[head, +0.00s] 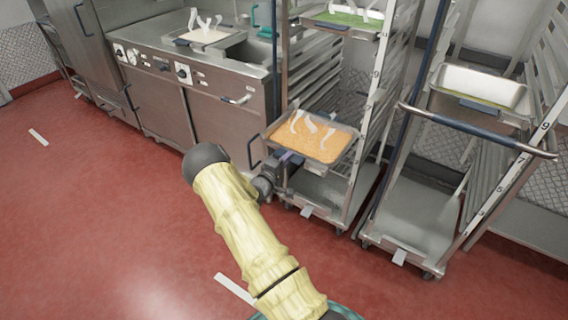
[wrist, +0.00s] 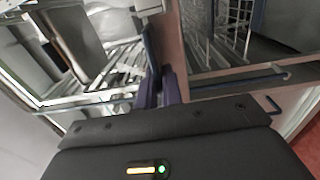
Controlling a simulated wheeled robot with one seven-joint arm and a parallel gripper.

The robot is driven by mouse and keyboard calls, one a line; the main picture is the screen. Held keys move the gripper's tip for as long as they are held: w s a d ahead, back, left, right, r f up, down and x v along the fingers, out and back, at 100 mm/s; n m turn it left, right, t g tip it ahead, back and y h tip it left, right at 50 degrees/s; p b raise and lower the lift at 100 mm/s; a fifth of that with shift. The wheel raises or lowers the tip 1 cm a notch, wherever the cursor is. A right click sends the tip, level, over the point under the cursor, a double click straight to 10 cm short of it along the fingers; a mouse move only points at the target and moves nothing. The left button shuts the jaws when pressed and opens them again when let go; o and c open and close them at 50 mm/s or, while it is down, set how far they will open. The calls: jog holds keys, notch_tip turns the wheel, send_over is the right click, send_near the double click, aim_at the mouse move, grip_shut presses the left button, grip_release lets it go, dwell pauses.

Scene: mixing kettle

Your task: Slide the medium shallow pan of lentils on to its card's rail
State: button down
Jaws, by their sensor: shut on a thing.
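The shallow pan (head: 330,161) of orange lentils (head: 312,138) is in the head view, level and steaming, at the front opening of the left rack (head: 377,97). Its far part lies between the rack's uprights; whether its edges rest on a rail cannot be told. My gripper (head: 289,162) is at the pan's near edge, shut on it from below and in front. In the wrist view the closed fingers (wrist: 160,88) show with purplish pads; the pan's outline there is unclear. I cannot make out the card.
A pan of green food (head: 345,20) sits higher in the left rack. A second rack (head: 480,125) with a blue push bar and a pale pan (head: 484,88) stands to the right. A steel counter (head: 200,75) with another steaming pan stands left.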

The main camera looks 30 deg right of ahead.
jog(key=shift+b+x, duration=0.45)
jog(key=shift+x, duration=1.15)
jog(key=shift+d+r, duration=0.1)
jog(key=shift+r, duration=0.05)
jog(key=b, duration=0.5)
send_near(319, 131)
jog(key=shift+s+a+r, duration=0.1)
jog(key=shift+a+r, duration=0.2)
jog(key=shift+r, duration=0.35)
jog(key=shift+s+a+r, duration=0.1)
jog(key=shift+a+r, duration=0.15)
jog(key=shift+r, duration=0.4)
jog(key=shift+s+a+r, duration=0.1)
jog(key=shift+a+r, duration=0.2)
jog(key=shift+r, duration=0.35)
jog(key=shift+w+d+r, duration=0.1)
jog(key=shift+w+d, duration=0.15)
jog(key=shift+d, duration=0.25)
jog(key=shift+b+x, duration=1.45)
jog(key=shift+x, duration=0.7)
jog(key=shift+b+x, duration=1.55)
jog(key=shift+x, duration=1.6)
